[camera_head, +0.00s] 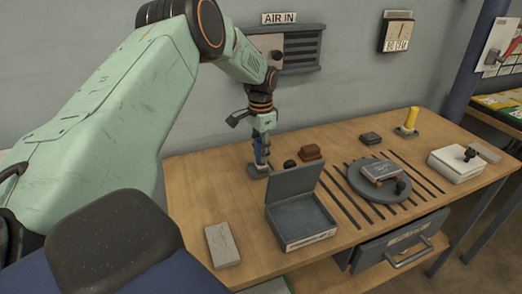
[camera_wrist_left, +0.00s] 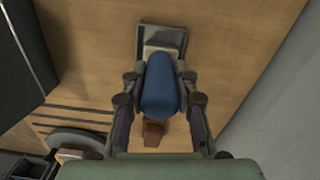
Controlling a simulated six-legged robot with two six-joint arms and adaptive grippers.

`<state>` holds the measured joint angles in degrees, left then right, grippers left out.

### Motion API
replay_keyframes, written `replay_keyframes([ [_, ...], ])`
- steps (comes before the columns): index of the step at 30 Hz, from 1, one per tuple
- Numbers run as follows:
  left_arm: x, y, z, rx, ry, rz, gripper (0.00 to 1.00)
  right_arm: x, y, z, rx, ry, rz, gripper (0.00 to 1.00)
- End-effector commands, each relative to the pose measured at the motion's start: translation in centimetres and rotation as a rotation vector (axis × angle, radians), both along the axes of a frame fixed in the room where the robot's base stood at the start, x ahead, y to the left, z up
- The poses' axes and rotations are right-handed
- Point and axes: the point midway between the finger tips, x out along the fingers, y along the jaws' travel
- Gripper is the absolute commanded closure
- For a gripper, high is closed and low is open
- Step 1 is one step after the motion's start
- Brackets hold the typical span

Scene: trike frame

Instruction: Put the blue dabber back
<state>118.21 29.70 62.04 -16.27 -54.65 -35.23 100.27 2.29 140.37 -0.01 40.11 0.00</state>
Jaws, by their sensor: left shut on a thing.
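The blue dabber (camera_head: 262,153) is upright at the back left of the workbench. My left gripper (camera_head: 263,136) comes down from above and is shut on it. In the left wrist view the dabber (camera_wrist_left: 160,88) is a rounded blue handle between the two fingers of my left gripper (camera_wrist_left: 159,82). A small dark grey stand (camera_head: 258,171) is at the dabber's lower end; it also shows in the wrist view (camera_wrist_left: 178,33) with a pale block over it. I cannot tell whether the dabber touches the stand. My right gripper is not in view.
A yellow dabber (camera_head: 410,118) stands at the back right. A brown block (camera_head: 311,152) and an open grey box (camera_head: 300,228) are near my left gripper. A round plate (camera_head: 360,187), a white box (camera_head: 455,165) and an open drawer (camera_head: 398,250) are farther right. The front left bench is mostly clear.

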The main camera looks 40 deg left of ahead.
Motion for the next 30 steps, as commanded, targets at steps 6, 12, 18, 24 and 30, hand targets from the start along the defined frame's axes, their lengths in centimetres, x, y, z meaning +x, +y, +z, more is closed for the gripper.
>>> replay_keyframes([
  [6,0.0,0.0,0.0,0.000,0.000,0.000,0.54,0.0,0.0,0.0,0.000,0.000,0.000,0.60],
  [12,0.0,0.0,0.0,0.000,0.000,0.000,0.48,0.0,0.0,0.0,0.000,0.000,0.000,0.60],
  [18,0.0,0.0,0.3,0.000,0.000,0.000,0.48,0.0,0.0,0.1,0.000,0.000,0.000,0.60],
  [24,0.1,0.0,3.1,0.000,-0.004,-0.001,0.48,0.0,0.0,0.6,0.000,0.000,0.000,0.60],
  [30,0.2,0.1,7.4,0.000,-0.004,0.000,0.48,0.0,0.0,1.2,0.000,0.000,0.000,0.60],
])
